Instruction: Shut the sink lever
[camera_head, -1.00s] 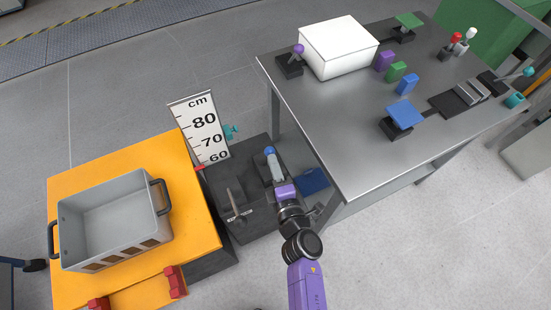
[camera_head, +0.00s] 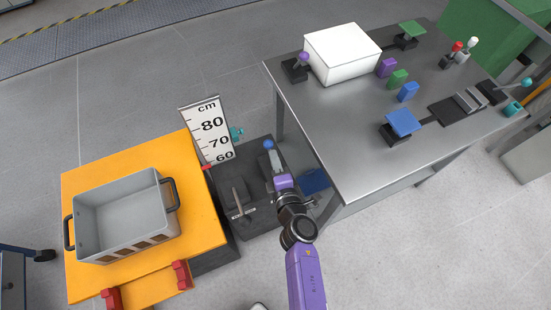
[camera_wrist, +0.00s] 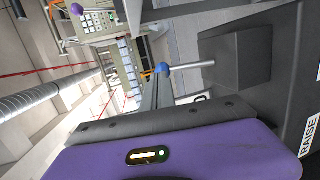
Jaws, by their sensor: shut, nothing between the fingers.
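A lever with a blue ball knob (camera_head: 268,145) stands on the dark floor unit between the orange platform and the steel table. In the wrist view, its blue ball (camera_wrist: 162,68) and pale rod (camera_wrist: 192,65) come out of a dark block (camera_wrist: 236,58). The word RAISE shows on a label (camera_wrist: 310,138) at the right edge there. No label for sink is readable, so I cannot tell if this is the sink lever. My gripper (camera_head: 274,158) is shut and empty, with its tips close to the blue ball. Contact cannot be told. The fingertips (camera_wrist: 158,82) show below the ball.
A T-shaped grey handle (camera_head: 238,200) stands left of my gripper. The orange platform (camera_head: 203,222) bears a grey crate (camera_head: 75,215). A height scale (camera_head: 208,130) stands behind. The steel table (camera_head: 340,150) is close on the right, with a blue plate (camera_head: 314,181) beside its leg.

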